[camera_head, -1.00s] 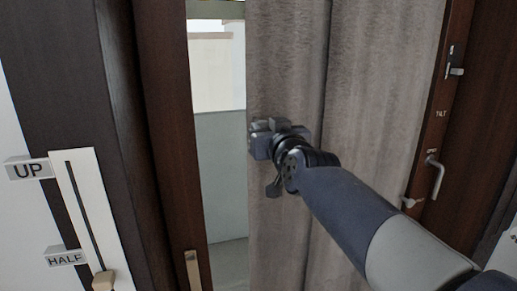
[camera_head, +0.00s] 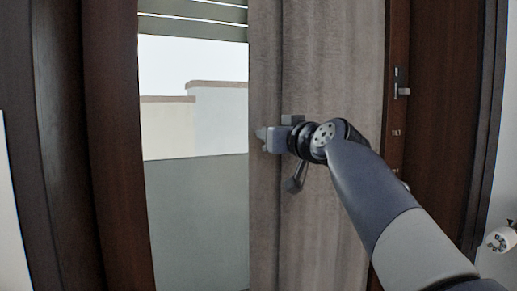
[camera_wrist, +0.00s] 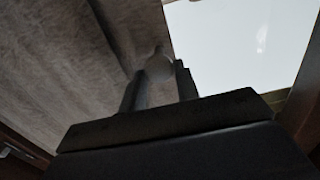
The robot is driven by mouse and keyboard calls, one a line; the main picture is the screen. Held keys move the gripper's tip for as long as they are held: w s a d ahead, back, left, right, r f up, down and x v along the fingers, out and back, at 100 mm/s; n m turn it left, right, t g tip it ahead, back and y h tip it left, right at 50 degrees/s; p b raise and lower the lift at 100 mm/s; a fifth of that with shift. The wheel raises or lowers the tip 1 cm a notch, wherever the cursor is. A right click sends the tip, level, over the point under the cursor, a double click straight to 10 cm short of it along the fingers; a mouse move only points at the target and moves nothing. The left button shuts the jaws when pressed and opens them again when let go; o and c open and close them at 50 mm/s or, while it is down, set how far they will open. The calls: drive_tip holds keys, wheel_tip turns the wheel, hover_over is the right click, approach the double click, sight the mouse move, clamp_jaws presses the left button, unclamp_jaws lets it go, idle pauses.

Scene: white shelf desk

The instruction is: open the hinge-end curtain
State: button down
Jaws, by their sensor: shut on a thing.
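A grey-brown curtain (camera_head: 325,75) hangs over the right part of the window opening in the head view. Its left edge is drawn to the middle, leaving the glass (camera_head: 195,180) bare on the left. My gripper (camera_head: 264,139) is at the curtain's left edge, at mid height, shut on that edge. In the wrist view, the two fingers (camera_wrist: 160,85) close around a small pale rounded piece at the edge of the curtain (camera_wrist: 60,65), with bright window to the right.
A dark wooden frame (camera_head: 110,130) stands left of the glass. At right is the frame post with a metal latch (camera_head: 402,85) and a TILT label. A white round fitting (camera_head: 501,239) is at the far right. A partly lowered shutter (camera_head: 195,12) crosses the top.

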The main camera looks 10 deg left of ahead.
drive_tip(key=shift+w+d+b, duration=0.2)
drive_tip(key=shift+w+d, duration=0.25)
drive_tip(key=shift+d, duration=0.25)
drive_tip(key=shift+w+d+b, duration=0.25)
drive_tip(key=shift+w+d, duration=0.15)
drive_tip(key=shift+d, duration=0.3)
drive_tip(key=shift+w+d+b, duration=0.2)
drive_tip(key=shift+w+d, duration=0.25)
drive_tip(key=shift+d, duration=0.25)
drive_tip(key=c, duration=1.1)
unclamp_jaws()
drive_tip(key=shift+s, duration=0.1)
drive_tip(key=b+v, duration=0.2)
drive_tip(key=v, duration=0.8)
drive_tip(key=shift+s+d, duration=0.15)
drive_tip(key=shift+s, duration=0.15)
